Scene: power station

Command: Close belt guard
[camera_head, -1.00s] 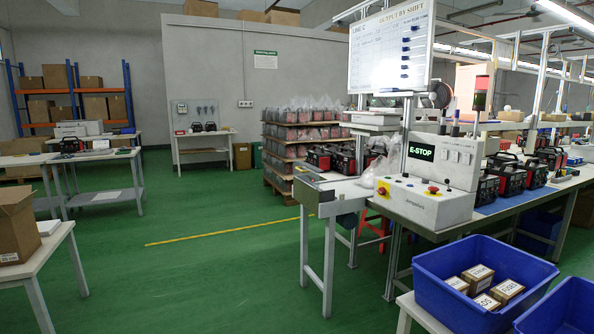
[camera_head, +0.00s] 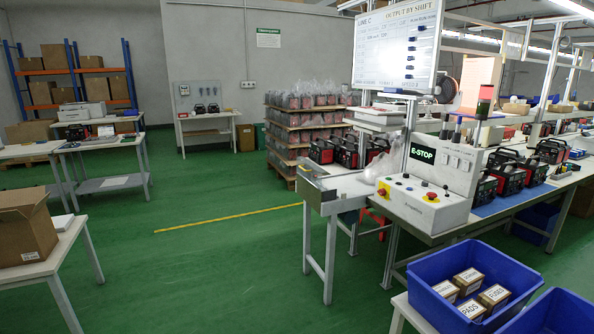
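The belt line (camera_head: 345,188) stands right of centre, with its near end facing the open floor. Small metal parts (camera_head: 312,184) with a yellow mark sit at that end. I cannot tell which part is the belt guard, or whether it is open or shut. A control box (camera_head: 425,206) with red knobs and a green E-STOP sign (camera_head: 422,155) stands beside the belt. Several red and black machines (camera_head: 347,151) stand at the belt's far part. Neither of my grippers is in view.
A blue bin (camera_head: 428,272) with small cartons stands at the front right, beside another blue bin (camera_head: 560,314). A table with a brown carton (camera_head: 26,232) is at the left. Green floor (camera_head: 200,265) with a yellow line (camera_head: 228,219) is clear between them.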

